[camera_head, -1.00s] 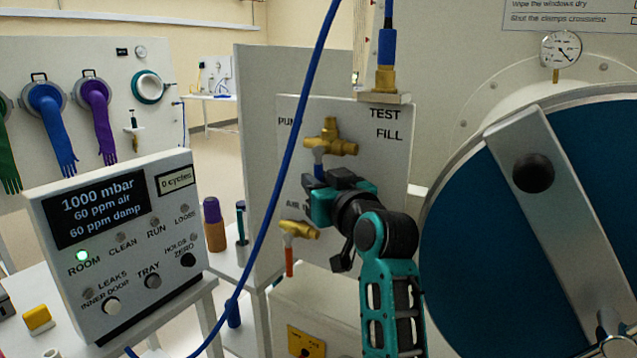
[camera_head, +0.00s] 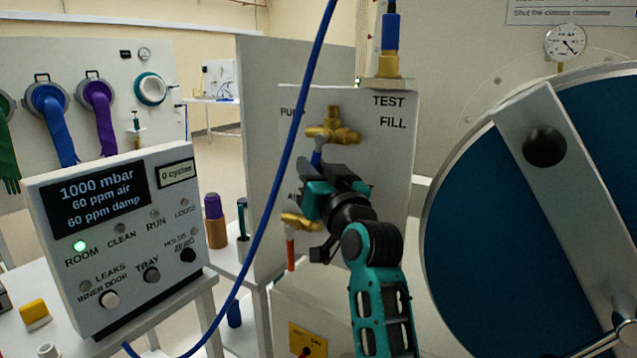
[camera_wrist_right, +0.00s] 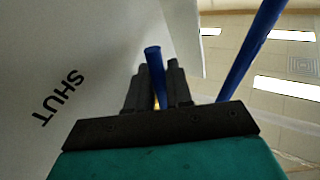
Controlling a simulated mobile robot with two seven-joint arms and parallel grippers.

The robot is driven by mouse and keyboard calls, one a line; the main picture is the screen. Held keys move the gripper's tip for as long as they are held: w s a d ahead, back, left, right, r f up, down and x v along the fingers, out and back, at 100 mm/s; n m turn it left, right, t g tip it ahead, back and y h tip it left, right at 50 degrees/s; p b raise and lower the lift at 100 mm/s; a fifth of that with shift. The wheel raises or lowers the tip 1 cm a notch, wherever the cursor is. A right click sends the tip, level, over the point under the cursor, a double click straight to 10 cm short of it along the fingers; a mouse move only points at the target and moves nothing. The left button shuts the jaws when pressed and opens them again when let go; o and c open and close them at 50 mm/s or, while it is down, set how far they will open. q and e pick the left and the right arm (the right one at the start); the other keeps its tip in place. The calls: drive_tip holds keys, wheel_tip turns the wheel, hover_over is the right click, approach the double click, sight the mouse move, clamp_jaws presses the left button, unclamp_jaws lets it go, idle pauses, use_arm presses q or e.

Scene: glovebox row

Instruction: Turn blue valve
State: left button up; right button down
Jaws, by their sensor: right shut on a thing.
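The blue valve is a brass valve body (camera_head: 333,130) with a blue handle (camera_head: 317,157), on the white panel marked TEST and FILL. The handle hangs below the body, leaning slightly left. My right gripper (camera_head: 322,168) is at the handle. In the right wrist view the blue handle (camera_wrist_right: 155,75) stands between the two dark fingers (camera_wrist_right: 155,92), which are shut on it. The handle's lower part is hidden by the gripper. My left gripper is not in view.
A second brass valve with a red handle (camera_head: 291,250) sits just below. A blue hose (camera_head: 288,165) crosses in front of the panel's left side. A grey control box (camera_head: 125,235) stands at left. A large round blue door (camera_head: 480,220) is at right.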

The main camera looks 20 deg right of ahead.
drive_tip(key=shift+w+a+r+m+t+h+b, duration=0.1)
drive_tip(key=shift+w+a+m+t+h+b, duration=0.25)
drive_tip(key=shift+m+t+b, duration=0.5)
drive_tip(key=shift+w+a+r+m+t+h+b, duration=0.15)
drive_tip(key=shift+w+r+m+t+h+b, duration=0.2)
drive_tip(key=shift+m+t+b, duration=0.4)
drive_tip(key=shift+r, duration=0.1)
drive_tip(key=c, duration=1.2)
unclamp_jaws()
